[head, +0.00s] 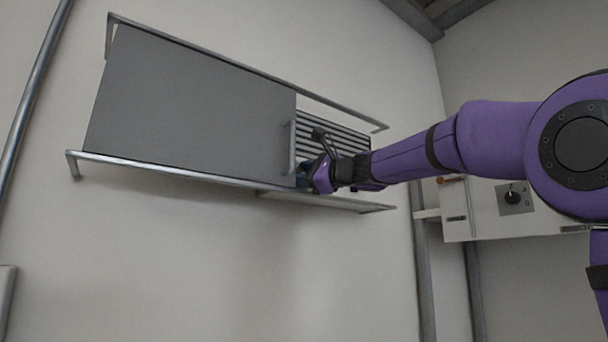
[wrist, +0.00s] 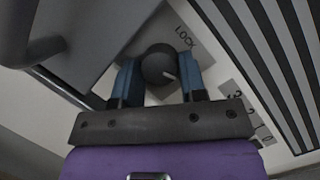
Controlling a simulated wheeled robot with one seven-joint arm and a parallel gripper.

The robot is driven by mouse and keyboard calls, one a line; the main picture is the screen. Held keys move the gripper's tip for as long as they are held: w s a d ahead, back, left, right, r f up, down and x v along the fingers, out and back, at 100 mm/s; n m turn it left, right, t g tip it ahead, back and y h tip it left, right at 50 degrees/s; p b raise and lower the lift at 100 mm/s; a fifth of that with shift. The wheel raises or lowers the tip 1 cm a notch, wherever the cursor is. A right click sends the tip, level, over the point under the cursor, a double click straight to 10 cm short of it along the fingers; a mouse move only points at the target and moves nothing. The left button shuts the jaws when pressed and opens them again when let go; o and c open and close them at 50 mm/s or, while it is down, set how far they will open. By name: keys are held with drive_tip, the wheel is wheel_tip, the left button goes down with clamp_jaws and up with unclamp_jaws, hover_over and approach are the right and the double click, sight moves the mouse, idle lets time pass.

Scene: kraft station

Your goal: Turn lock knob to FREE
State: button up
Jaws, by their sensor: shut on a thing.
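The lock knob (wrist: 157,62) is a round dark knob with a small white mark on its lower right side. It sits on a pale plate beside the printed word LOCK (wrist: 186,37); I cannot read the word FREE anywhere. My gripper (wrist: 160,76) has its two blue fingers on either side of the knob, shut on it. In the head view my gripper (head: 309,178) is at the right edge of the grey panel, low by the lower rail, and the knob is hidden there.
A large grey sliding panel (head: 190,105) with a vertical handle (head: 292,147) hangs between an upper rail and a lower rail (head: 170,171). Dark slats (head: 345,138) lie right of it. A white box (head: 482,210) with another black knob (head: 513,197) is on the right.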

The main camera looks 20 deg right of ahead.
drive_tip(key=shift+f+m+t+h, duration=0.15)
drive_tip(key=shift+m+t, duration=0.25)
drive_tip(key=shift+m, duration=0.75)
drive_tip(key=shift+f+m+t+h, duration=0.15)
drive_tip(key=shift+m+t, duration=0.25)
drive_tip(key=shift+m, duration=0.75)
drive_tip(key=shift+r+m, duration=0.1)
drive_tip(key=shift+m, duration=0.2)
drive_tip(key=o, duration=0.6)
drive_tip(key=shift+o, duration=0.2)
drive_tip(key=shift+r, duration=0.1)
